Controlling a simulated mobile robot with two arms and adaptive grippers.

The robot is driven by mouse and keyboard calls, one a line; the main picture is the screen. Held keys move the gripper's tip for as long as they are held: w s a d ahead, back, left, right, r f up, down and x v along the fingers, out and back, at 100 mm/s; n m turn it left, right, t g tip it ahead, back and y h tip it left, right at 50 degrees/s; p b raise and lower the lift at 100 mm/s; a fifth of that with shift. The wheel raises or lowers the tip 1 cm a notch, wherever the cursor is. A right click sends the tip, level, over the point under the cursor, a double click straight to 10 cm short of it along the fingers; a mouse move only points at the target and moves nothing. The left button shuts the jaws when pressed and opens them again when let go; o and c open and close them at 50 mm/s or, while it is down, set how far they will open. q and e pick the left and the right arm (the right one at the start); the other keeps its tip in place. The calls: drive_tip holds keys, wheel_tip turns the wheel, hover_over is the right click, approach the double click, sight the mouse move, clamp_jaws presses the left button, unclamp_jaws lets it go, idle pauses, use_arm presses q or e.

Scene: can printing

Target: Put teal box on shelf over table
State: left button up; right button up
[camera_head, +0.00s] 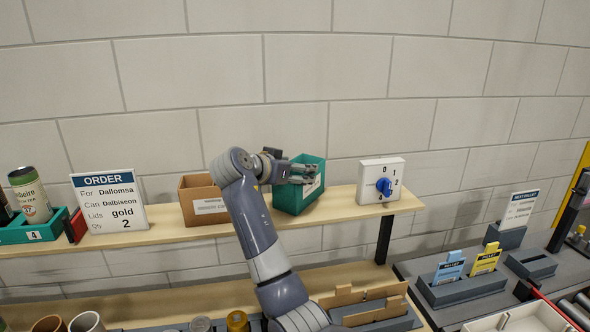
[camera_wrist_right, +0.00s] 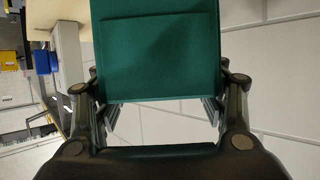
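The teal box (camera_head: 299,191) is on the shelf (camera_head: 341,204) over the table, between a cardboard box and a white switch box. My right gripper (camera_head: 304,174) is at the teal box's upper part, reaching over it from the left. In the right wrist view the teal box (camera_wrist_right: 155,52) fills the top middle. The fingers of my right gripper (camera_wrist_right: 161,112) are spread wide, one near each side edge of it. Their tips are partly hidden by the box, and contact is not clear. My left gripper is not in view.
A brown cardboard box (camera_head: 204,208) stands close left of the teal box. The white switch box (camera_head: 381,181) with a blue knob stands to the right. An order sign (camera_head: 109,202) and a teal can holder (camera_head: 34,232) are further left. Pallet cards (camera_head: 484,260) stand at the right.

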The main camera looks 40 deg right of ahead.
drive_tip(key=shift+o, duration=0.9)
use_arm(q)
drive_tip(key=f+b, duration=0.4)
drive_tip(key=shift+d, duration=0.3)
use_arm(e)
drive_tip(key=v, duration=1.2)
drive_tip(key=shift+r, duration=0.2)
